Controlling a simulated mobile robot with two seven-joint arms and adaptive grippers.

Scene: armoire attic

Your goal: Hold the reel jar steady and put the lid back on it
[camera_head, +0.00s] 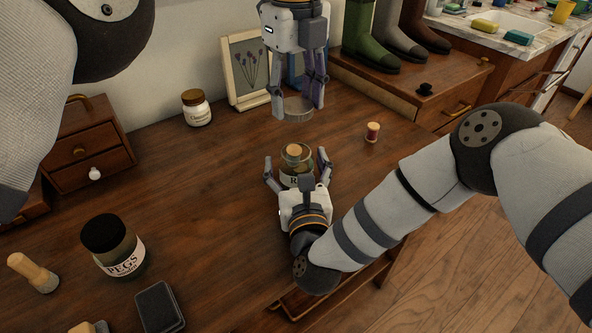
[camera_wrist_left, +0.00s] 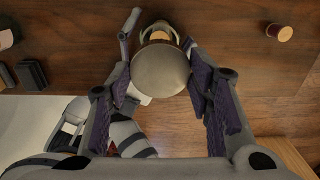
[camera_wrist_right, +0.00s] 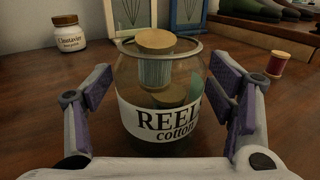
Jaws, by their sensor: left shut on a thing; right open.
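The reel jar (camera_head: 290,179) stands upright and open on the wooden table. In the right wrist view the glass jar (camera_wrist_right: 158,118) has a "REELS cotton" label. Reels show inside, one with its pale top (camera_wrist_right: 155,41) at the rim. My right gripper (camera_head: 296,160) is open, with its fingers on either side of the jar and small gaps visible. My left gripper (camera_head: 298,108) is shut on the round lid (camera_head: 293,109), holding it by its edges above and slightly behind the jar. In the left wrist view the lid (camera_wrist_left: 160,70) hides part of the jar.
A red thread spool (camera_head: 373,132) stands right of the jar. A cream jar (camera_head: 196,108) and framed flower picture (camera_head: 247,70) stand behind. A pegs jar (camera_head: 115,246), dark box (camera_head: 159,306) and brush (camera_head: 33,273) are at left. The table between is clear.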

